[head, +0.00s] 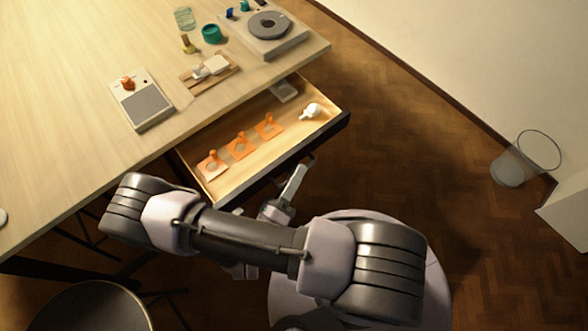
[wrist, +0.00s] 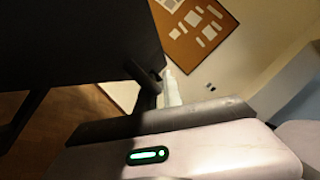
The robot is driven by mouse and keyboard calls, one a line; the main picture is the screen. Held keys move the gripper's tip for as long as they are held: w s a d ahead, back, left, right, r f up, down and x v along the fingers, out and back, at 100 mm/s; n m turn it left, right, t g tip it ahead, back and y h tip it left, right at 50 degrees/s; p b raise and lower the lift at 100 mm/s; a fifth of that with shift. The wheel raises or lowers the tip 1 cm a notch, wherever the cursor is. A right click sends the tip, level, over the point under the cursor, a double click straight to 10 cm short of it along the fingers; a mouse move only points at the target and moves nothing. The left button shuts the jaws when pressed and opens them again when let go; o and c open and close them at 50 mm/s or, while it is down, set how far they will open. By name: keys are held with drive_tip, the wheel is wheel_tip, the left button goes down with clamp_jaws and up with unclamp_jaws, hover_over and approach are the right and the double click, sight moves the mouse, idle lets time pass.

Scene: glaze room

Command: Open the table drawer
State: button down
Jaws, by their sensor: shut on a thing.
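The table drawer (head: 222,186) is pulled well out from under the pale wooden table (head: 60,130). Its dark front panel (head: 332,130) faces my arm, and the panel fills the upper left of the wrist view (wrist: 95,45). My gripper (head: 305,163) is at the outer side of that front. In the wrist view its dark fingers (wrist: 148,90) are closed on the drawer handle (wrist: 140,74). The grip itself is partly hidden in both views. Inside the drawer lie several orange pieces (head: 240,146), a white object (head: 311,111) and a grey block (head: 284,91).
On the table stand a grey-topped device (head: 143,104), a wooden tray (head: 195,82), a green pot (head: 211,34) and a turntable unit (head: 283,45). A clear bin (head: 508,170) stands by the wall. A round stool (head: 85,308) is lower left. Floor right of the drawer is clear.

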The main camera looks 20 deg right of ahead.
idle(0.4)
drive_tip(key=c, duration=1.8)
unclamp_jaws()
drive_tip(key=shift+o, duration=0.2)
drive_tip(key=p+v, duration=0.1)
drive_tip(key=v, duration=1.6)
drive_tip(key=shift+a, duration=0.2)
drive_tip(key=shift+s, duration=0.1)
